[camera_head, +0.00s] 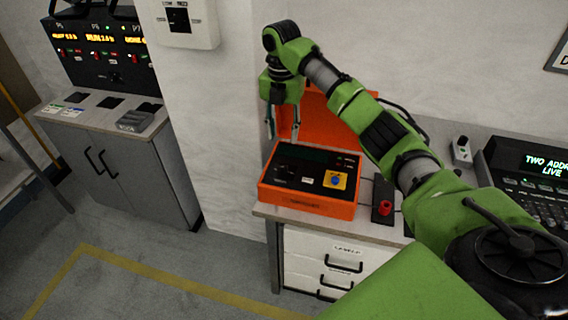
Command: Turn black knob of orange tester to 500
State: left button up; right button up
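The orange tester (310,203) sits on a small bench with its orange lid open at the back. Its black top panel carries a dark display, small controls and a yellow square with a blue button (336,181). The black knob is hard to make out against the dark panel, and its setting cannot be read. My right gripper (283,135) points down at the left back of the tester, above the panel's left part. My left gripper is out of view.
A red button on a black box (384,208) stands right of the tester. A lit console (530,170) is farther right. The bench (268,212) has drawers in front. A grey cabinet (130,175) with a control panel stands left. Floor between is clear.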

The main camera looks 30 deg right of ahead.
aim_at(284, 167)
jog(key=f+p, duration=0.1)
jog(key=f, duration=0.7)
jog(key=f+p, duration=0.1)
jog(key=f, duration=0.4)
jog(key=shift+w+d+p, duration=0.1)
jog(key=shift+d+p, duration=0.15)
jog(key=shift+p, duration=0.05)
grip_shut()
